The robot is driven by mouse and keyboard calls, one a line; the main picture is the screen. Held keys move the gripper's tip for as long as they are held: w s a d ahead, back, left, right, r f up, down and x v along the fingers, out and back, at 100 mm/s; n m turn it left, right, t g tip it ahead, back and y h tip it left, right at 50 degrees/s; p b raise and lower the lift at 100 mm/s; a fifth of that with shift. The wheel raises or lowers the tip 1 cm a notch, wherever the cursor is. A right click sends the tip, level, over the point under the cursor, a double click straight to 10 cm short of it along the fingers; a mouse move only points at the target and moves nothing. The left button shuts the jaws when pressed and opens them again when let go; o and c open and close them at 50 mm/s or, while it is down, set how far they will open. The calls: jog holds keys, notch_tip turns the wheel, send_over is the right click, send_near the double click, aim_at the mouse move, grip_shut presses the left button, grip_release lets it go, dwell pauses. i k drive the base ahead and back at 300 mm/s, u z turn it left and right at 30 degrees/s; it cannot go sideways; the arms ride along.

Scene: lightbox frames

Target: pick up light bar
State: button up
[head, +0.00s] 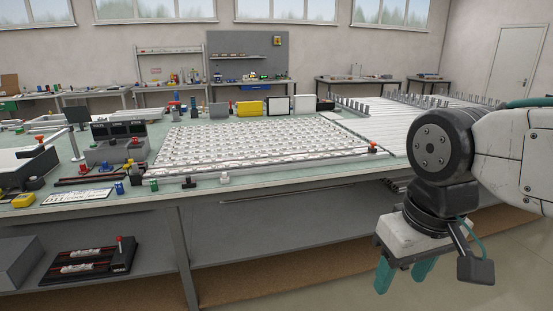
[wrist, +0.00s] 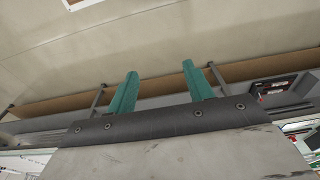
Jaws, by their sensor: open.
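My gripper (head: 404,274) hangs at the right of the head view, in front of the workbench's front edge and below its top. Its two teal fingers are apart, with nothing between them; they also show open in the wrist view (wrist: 160,72). Long pale bars (head: 376,130), which look like light bars, lie side by side on the right part of the bench, behind my arm. A panel (head: 260,143) with rows of white light strips lies left of them. My arm hides part of the bars. No bar is near the fingers in the wrist view.
The workbench (head: 300,184) holds small tools and coloured parts at its left. A lower shelf carries a dark fixture (head: 90,262) with white pieces. A grey pegboard (head: 248,55) stands behind. The floor around my gripper is clear.

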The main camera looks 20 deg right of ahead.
aim_at(252, 164)
jog(key=u, duration=0.1)
jog(key=i, duration=1.2)
jog(key=u, duration=0.55)
jog(key=i, duration=1.05)
jog(key=u, duration=0.4)
